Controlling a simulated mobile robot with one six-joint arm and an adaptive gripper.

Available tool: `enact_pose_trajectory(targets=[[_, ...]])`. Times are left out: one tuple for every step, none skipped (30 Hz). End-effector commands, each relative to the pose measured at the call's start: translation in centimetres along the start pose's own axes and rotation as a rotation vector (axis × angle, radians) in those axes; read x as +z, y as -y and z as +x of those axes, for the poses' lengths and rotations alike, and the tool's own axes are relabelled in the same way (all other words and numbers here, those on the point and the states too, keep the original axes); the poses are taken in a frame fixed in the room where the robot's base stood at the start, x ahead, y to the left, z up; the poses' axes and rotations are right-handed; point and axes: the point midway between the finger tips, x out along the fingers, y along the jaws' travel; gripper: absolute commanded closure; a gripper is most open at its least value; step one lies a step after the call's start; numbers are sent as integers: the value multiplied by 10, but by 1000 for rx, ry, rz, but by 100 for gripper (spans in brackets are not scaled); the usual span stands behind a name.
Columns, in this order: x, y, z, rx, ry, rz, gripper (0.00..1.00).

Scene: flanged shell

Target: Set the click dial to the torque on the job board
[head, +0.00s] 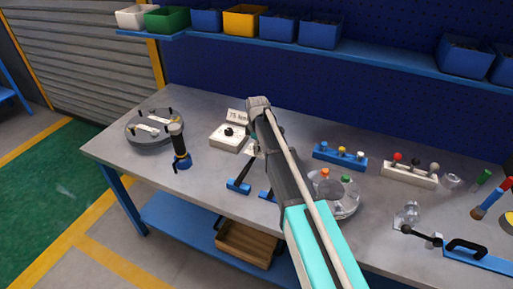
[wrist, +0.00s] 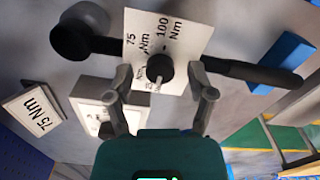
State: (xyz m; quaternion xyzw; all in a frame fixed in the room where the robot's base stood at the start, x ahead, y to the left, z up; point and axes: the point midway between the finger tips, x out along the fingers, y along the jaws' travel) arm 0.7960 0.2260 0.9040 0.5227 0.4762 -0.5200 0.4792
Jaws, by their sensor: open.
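The click dial's black knob (wrist: 160,67) sits on a white scale plate (wrist: 190,38) in the wrist view. The plate reads 75 Nm and 100 Nm; smaller lettering near the knob is partly hidden. A pale pointer mark on the knob points down the picture, toward that lettering and away from the 75 label. The plate sits at the black wrench (wrist: 262,75). My gripper (wrist: 161,76) is open, with one finger on each side of the knob and no clear contact. The job board (wrist: 35,112) reads 75 Nm; it also stands on the bench in the head view (head: 238,115).
A white box with a black knob (head: 229,136) stands left of my arm. Blue supports (head: 238,186) are at the bench front. A grey flanged shell (head: 150,128) and a black-and-blue tool (head: 181,150) stand left. Blue (head: 340,157) and white (head: 409,174) racks stand right.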

Motion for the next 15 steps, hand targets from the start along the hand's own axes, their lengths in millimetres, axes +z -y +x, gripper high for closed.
enact_pose_trajectory(targets=[[0, 0, 0, 0, 0, 0, 30], [0, 0, 0, 0, 0, 0, 30], [0, 0, 0, 0, 0, 0, 30], [0, 0, 0, 0, 0, 0, 30], [0, 0, 0, 0, 0, 0, 30], [0, 0, 0, 0, 0, 0, 35], [0, 0, 0, 0, 0, -1, 41], [0, 0, 0, 0, 0, -1, 46], [0, 0, 0, 0, 0, -1, 54], [0, 0, 0, 0, 0, -1, 59], [0, 0, 0, 0, 0, -1, 65], [-1, 0, 0, 0, 0, -1, 72], [-1, 0, 0, 0, 0, -1, 78], [-1, 0, 0, 0, 0, -1, 84], [-1, 0, 0, 0, 0, -1, 91]])
